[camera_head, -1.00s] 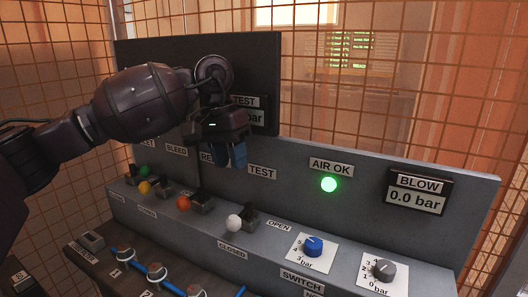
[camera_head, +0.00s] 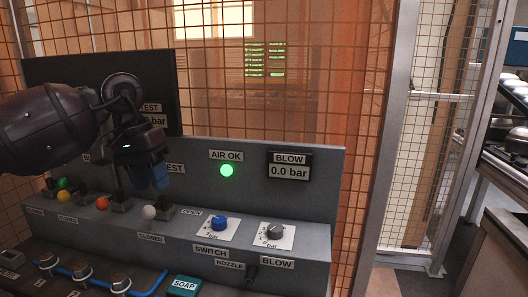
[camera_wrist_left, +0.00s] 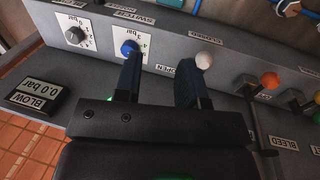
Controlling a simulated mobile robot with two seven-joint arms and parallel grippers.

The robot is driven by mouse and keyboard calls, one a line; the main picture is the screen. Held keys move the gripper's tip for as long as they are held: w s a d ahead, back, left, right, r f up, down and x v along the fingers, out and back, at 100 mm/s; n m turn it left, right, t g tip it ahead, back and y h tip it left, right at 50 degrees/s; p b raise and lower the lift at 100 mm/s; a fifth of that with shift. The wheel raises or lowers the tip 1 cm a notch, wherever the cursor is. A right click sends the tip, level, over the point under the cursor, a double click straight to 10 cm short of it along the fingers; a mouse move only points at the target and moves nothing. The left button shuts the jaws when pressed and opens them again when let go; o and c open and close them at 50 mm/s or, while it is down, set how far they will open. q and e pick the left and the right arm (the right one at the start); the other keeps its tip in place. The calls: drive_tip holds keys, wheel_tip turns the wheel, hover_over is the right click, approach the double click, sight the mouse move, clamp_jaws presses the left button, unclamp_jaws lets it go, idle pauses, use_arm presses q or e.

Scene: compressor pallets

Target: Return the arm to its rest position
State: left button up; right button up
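My left arm reaches in from the left in the head view. Its dark gripper with blue fingertips (camera_head: 150,177) hangs in front of the grey control panel (camera_head: 290,205), above the white-knobbed lever (camera_head: 149,212). In the left wrist view the two fingers (camera_wrist_left: 160,68) are apart with nothing held between them. The white knob (camera_wrist_left: 204,60) shows just beyond one finger and the blue dial (camera_wrist_left: 130,47) beyond the other; I cannot tell whether either is touched. My right gripper is not in view.
A green lamp (camera_head: 227,170) glows under AIR OK. The BLOW display (camera_head: 290,165) reads 0.0 bar. Orange (camera_head: 102,203) and other coloured levers stand at the left. Wire mesh (camera_head: 300,80) rises behind the panel. A metal-framed fence (camera_head: 425,130) and a bench (camera_head: 505,190) stand at the right.

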use_arm(q)
drive_tip(key=s+d+f+n+t+h+p, duration=0.1)
drive_tip(key=s+d+f+n+h+p, duration=0.1)
drive_tip(key=s+d+f+n+h, duration=0.65)
drive_tip(key=s+d+f+n+h+p, duration=0.1)
drive_tip(key=s+d+f+n+h, duration=0.35)
drive_tip(key=d+n+h, duration=0.65)
drive_tip(key=s+a+f+m+t+y+p, duration=0.1)
drive_tip(key=s+a+f+m+t+y, duration=0.2)
drive_tip(key=a+f+m+t+y, duration=1)
drive_tip(key=s+a+r+m+t+y+p, duration=0.15)
drive_tip(key=m+t, duration=0.25)
drive_tip(key=m, duration=1.9)
drive_tip(key=s+a+f+n+g+y, duration=0.3)
drive_tip(key=s+a+f+n, duration=0.1)
drive_tip(key=s+f+n, duration=0.3)
drive_tip(key=s+a+f+n+g+y, duration=0.3)
drive_tip(key=s+a+f+n+y, duration=0.1)
drive_tip(key=s+n, duration=0.7)
wheel_tip(320, 180, down, 3)
drive_tip(key=shift+s+a+r+g+p, duration=0.25)
drive_tip(key=shift+a+p, duration=0.2)
drive_tip(key=shift+a, duration=0.35)
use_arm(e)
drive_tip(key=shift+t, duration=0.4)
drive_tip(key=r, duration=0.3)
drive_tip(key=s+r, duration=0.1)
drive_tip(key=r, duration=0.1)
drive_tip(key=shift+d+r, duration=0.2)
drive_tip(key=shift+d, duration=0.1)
